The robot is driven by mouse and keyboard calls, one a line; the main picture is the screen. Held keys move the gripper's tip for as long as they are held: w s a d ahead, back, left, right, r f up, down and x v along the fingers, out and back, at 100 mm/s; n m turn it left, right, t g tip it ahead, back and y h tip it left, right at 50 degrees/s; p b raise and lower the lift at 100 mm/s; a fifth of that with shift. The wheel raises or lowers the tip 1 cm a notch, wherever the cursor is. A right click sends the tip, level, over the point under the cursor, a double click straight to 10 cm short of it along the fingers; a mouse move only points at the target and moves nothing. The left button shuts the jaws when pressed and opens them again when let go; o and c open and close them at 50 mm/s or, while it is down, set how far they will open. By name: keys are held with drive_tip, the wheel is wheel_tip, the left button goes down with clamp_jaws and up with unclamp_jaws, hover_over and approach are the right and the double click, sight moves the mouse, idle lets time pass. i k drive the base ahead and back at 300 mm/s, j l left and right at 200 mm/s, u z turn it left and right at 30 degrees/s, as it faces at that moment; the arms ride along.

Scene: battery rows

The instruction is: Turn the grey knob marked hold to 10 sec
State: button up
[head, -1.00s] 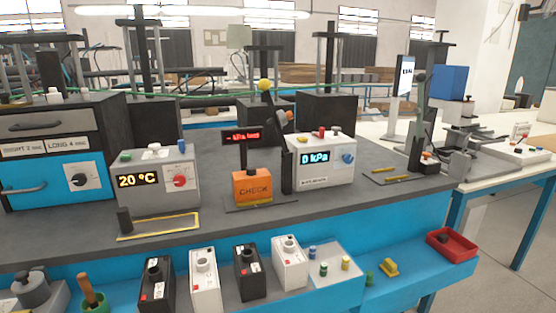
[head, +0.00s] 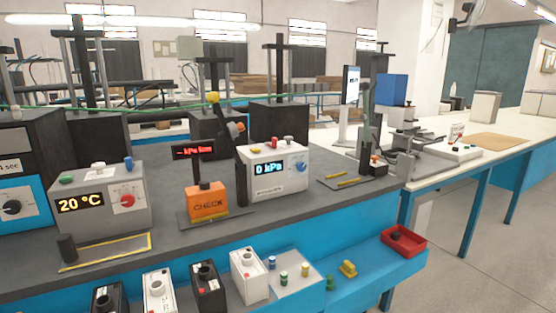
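I cannot make out a grey knob marked hold, and no "10 sec" mark can be read. A grey box (head: 96,205) showing 20 °C stands at the left of the bench, with a red dial (head: 127,201) on its front. A white box (head: 272,172) showing 0 kPa has a blue knob (head: 301,165). A dark dial (head: 11,208) sits on the cabinet panel at the left edge. A low white device (head: 452,152) lies on the right table, too small to read. My gripper is not in view.
An orange CHECK block (head: 206,203) stands mid-bench. Several battery-like cells, including a white one (head: 248,277), line the blue front ledge beside a red tray (head: 403,242). A light table (head: 510,128) extends right. Open floor (head: 500,255) lies at the lower right.

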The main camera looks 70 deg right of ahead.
sight(287, 138)
drive_tip(key=k+l, duration=0.15)
drive_tip(key=l, duration=0.35)
drive_tip(key=k+l+z, duration=0.1)
drive_tip(key=l, duration=0.4)
drive_tip(key=k+l+z, duration=0.1)
drive_tip(key=l, duration=0.45)
drive_tip(key=k+l, duration=0.15)
drive_tip(key=l, duration=0.35)
